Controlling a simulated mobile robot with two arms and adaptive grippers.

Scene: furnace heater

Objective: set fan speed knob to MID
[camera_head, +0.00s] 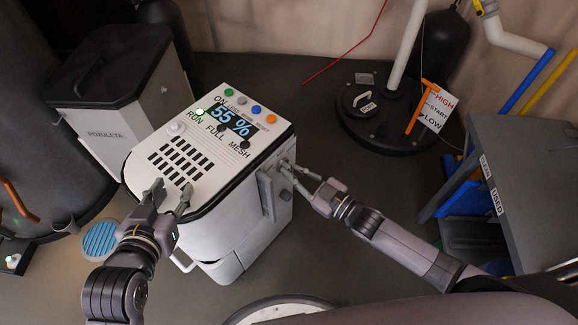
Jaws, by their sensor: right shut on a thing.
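A white machine (215,235) stands in the middle, with a display (232,121) reading "55 %" and the words ON, RUN, FULL and MESH on its top. A white round knob (176,128) is at the top's left edge. I cannot read a MID label or identify the fan speed knob. My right gripper (288,168) is at the machine's right side, shut on a small side part that its fingers mostly hide. My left gripper (171,190) is open and empty over the front left of the top, near the dark vent slots (174,160).
A grey box with a black lid (110,65) stands behind left. A round black base (385,115) with an orange lever (421,105) and a HIGH/START/LOW label (437,107) is at the back right. A grey table (530,170) is at the right.

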